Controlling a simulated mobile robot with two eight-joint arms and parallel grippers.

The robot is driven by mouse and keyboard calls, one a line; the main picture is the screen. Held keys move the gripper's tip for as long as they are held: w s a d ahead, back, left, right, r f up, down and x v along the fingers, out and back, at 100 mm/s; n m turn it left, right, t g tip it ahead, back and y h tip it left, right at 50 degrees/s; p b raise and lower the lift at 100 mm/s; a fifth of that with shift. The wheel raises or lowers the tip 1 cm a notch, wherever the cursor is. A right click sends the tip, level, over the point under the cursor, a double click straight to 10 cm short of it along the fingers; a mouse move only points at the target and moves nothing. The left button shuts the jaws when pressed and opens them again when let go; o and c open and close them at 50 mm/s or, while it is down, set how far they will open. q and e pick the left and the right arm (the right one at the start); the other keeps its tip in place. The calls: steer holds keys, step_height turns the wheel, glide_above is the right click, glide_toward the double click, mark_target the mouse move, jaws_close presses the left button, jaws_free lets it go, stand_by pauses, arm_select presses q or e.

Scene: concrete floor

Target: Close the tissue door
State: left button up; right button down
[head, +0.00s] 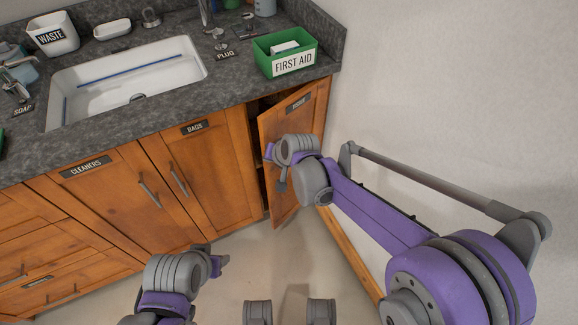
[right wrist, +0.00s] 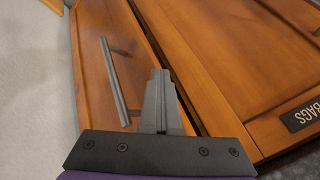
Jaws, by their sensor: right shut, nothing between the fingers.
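The tissue door (head: 312,122) is the wooden cabinet door at the right end of the counter, with a dark "TISSUE" label near its top. It stands ajar, with a dark gap on its left side. In the right wrist view the door (right wrist: 92,38) shows with its grey bar handle (right wrist: 112,82). My right gripper (right wrist: 158,78) is shut and empty in front of the door, between the handle and the gap beside the bags door; contact cannot be told. In the head view my right wrist covers part of the door. My left gripper (head: 221,262) is low in front of the cabinets, its fingers unclear.
The bags door (head: 205,165) and cleaners door (head: 105,195) look closed. A green first aid box (head: 285,52) stands on the counter (head: 225,88) above the tissue door, right of the sink (head: 185,62). A white wall (head: 440,90) is close on the right.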

steer(key=shift+w+a, duration=2)
steer(key=shift+w, duration=0.05)
